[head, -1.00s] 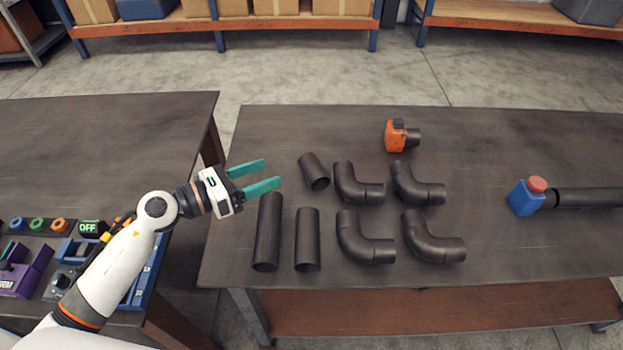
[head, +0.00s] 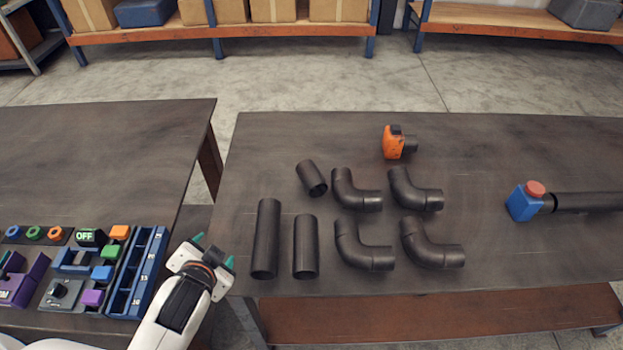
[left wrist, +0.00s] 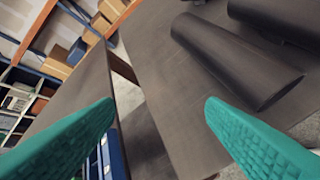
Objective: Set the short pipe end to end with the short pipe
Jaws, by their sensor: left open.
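Three straight dark pipes lie at the left of the right-hand table: a long one (head: 266,240), a medium one (head: 306,247) to its right, and the shortest (head: 311,178) behind. Which of them the task calls the short pipe is unclear. My left gripper (head: 213,250) is open and empty at the table's left edge, left of the long pipe and not touching it. In the left wrist view its teal fingers (left wrist: 160,110) are spread, with a dark pipe (left wrist: 236,60) beyond the right finger. My right gripper is not in view.
Several dark elbows (head: 365,247) lie right of the pipes. An orange tool (head: 393,143) sits behind them. A blue block with a red knob (head: 523,204) holds a dark pipe (head: 588,202) at the right. A gap separates this table from the left one with coloured parts.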

